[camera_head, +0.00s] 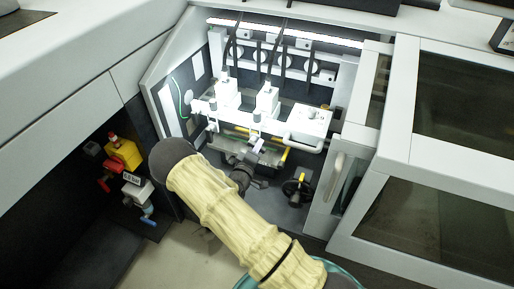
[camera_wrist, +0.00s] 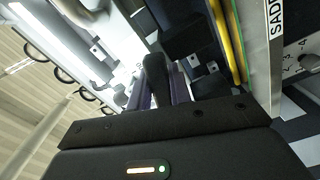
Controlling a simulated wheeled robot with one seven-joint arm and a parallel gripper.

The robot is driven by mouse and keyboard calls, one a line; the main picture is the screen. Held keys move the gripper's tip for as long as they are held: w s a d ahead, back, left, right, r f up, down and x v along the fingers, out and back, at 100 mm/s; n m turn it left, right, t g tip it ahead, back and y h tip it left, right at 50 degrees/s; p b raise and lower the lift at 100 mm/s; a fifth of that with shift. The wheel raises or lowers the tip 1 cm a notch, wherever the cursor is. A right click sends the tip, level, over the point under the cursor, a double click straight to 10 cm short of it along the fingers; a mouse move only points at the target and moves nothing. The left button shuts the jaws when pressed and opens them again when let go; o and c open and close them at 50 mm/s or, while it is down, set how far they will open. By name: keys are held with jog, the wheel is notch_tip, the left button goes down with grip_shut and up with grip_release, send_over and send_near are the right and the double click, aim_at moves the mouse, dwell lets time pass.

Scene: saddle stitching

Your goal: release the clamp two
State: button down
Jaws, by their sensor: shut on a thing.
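The stitching machine's open bay holds two white stitching heads, a left one (camera_head: 227,93) and a right one (camera_head: 267,99). Small light clamp parts sit below them, and I cannot tell for certain which one is clamp two. My gripper (camera_head: 256,150) reaches into the bay just below the right head. In the wrist view its dark fingers (camera_wrist: 163,85) are closed together on a small part, which I take to be the clamp. The fingers and the black gripper body hide most of that part.
A yellow bar (camera_wrist: 228,40) runs close beside the fingers. A black handwheel (camera_head: 296,190) and a white box with a rounded handle (camera_head: 308,122) stand to the right. The open door (camera_head: 338,180) bounds the bay on the right.

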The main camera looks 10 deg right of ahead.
dwell(0.3)
jog(key=c, duration=1.3)
grip_release()
jog(key=v, duration=1.7)
jog(key=shift+s+a+b, duration=0.1)
jog(key=shift+s+b, duration=0.05)
jog(key=shift+b, duration=0.2)
